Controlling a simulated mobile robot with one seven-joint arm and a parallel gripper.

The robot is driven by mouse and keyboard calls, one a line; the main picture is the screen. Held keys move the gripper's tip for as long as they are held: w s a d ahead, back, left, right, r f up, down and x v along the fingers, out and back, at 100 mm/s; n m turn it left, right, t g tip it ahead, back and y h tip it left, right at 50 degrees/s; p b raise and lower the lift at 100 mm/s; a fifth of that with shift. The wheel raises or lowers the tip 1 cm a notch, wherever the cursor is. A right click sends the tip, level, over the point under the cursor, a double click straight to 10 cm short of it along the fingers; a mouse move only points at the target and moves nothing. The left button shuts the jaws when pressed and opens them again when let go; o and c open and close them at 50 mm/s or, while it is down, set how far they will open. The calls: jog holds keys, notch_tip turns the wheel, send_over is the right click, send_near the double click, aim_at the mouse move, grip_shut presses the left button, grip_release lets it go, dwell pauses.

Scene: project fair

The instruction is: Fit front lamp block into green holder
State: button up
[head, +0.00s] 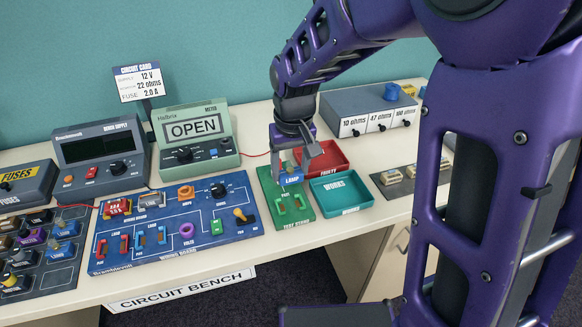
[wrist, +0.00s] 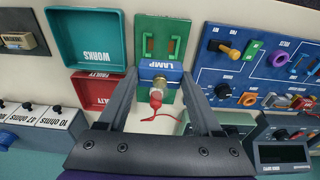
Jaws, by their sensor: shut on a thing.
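The blue lamp block (head: 291,180), labelled LAMP, is between the fingers of my gripper (head: 296,160), which is shut on it. In the wrist view the block (wrist: 168,65) shows a brass socket and a pale bulb between my fingertips (wrist: 159,78). The green holder (head: 292,218), labelled TEST STAND, lies below; it also shows in the wrist view (wrist: 179,28) with two upright green clips. The block is over the part of the holder behind the clips. I cannot tell whether it touches the holder or sits in it; my fingers hide part of this.
A red FAULTY tray (head: 336,171) and a teal WORKS tray (head: 368,194) stand right of the holder. The blue wiring board (head: 170,250) lies left. A green meter (head: 222,158) reading OPEN stands behind, with a red wire. A resistor box (head: 345,124) is at back right.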

jog(key=shift+f+b, duration=2.55)
jog(key=shift+f, duration=1.2)
jog(key=shift+f+b, duration=0.35)
jog(key=shift+f, duration=0.2)
jog(key=o, duration=1.4)
jog(key=shift+r+p, duration=2.95)
jog(key=shift+r, duration=1.05)
jog(key=shift+w, duration=0.1)
